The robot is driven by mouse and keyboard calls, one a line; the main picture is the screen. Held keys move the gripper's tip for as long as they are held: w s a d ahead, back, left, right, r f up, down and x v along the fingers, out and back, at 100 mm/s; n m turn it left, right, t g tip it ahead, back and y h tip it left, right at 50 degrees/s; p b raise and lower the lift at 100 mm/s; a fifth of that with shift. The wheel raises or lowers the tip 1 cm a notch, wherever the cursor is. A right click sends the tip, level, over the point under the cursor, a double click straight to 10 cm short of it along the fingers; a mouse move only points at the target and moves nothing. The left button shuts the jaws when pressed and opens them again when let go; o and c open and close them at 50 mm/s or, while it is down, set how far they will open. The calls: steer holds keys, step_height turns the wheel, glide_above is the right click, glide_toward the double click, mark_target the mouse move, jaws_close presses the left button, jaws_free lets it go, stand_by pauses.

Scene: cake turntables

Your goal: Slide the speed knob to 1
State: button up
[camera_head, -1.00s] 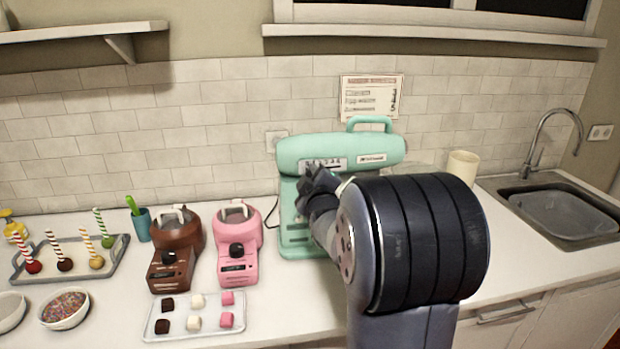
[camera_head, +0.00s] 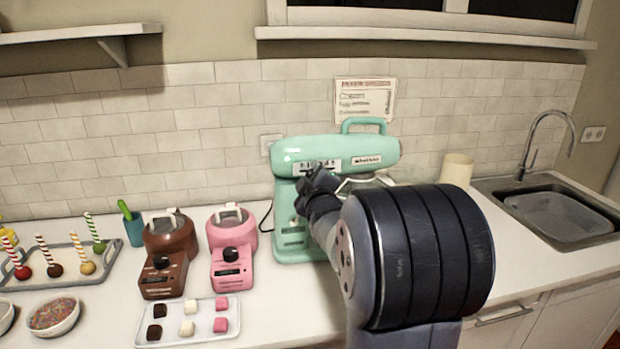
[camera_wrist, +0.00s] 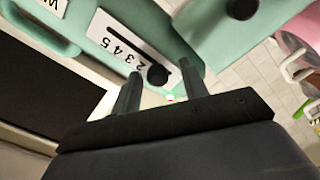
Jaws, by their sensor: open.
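The mint-green stand mixer (camera_head: 290,150) stands against the tiled wall. Its white speed panel (camera_head: 300,168) is partly hidden behind my gripper (camera_head: 318,182). In the wrist view, the panel (camera_wrist: 125,38) shows a slot and the numerals 2 to 5. The round black speed knob (camera_wrist: 157,75) sits at the low end of the slot, beyond the 2. No 1 is readable; that part is covered by the knob or a finger. My gripper (camera_wrist: 160,72) is open, one finger on each side of the knob in the picture. I cannot tell if either finger touches it.
Left of the mixer stand a pink melting pot (camera_head: 232,275) and a brown one (camera_head: 165,280), with a tray of small cubes (camera_head: 172,336) in front. Cake pops on a grey tray (camera_head: 75,280) are further left. A cream cup (camera_head: 457,170) and the sink (camera_head: 505,187) are to the right.

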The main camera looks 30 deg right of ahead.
steer(key=b+v, duration=0.2)
steer(key=v, duration=0.8)
steer(key=shift+s, duration=0.4)
steer(key=shift+w, duration=0.15)
steer(key=p+x, duration=0.2)
steer(key=x, duration=0.8)
steer(key=shift+w, duration=0.4)
steer(key=shift+a+p, duration=0.3)
steer(key=shift+p, duration=0.2)
steer(key=shift+d, duration=0.1)
